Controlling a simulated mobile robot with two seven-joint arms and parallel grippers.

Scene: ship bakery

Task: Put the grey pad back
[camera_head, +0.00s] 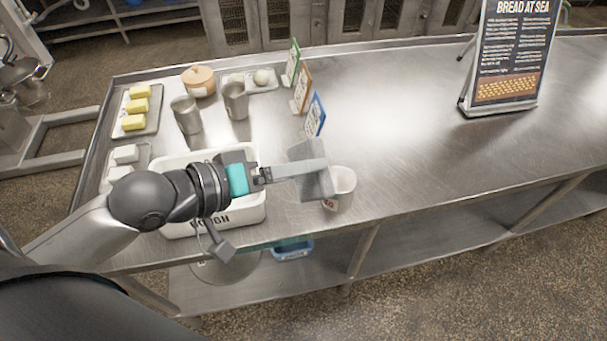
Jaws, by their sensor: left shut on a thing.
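My left gripper (318,166) reaches in from the left over the steel table, its fingers pointing right. It is shut on the grey pad (318,186), a flat grey piece that shows above and below the fingers. The pad is held beside a white cup (342,188) with red lettering and partly covers it. I cannot tell whether pad and cup touch. My right gripper is not in view.
A white dough tub (244,214) lies under my left arm. Butter tray (152,122), metal cups (187,114) (236,101), a lidded pot (198,81) and three upright cards (315,115) stand behind. A sign (513,55) stands right; the table's right middle is clear.

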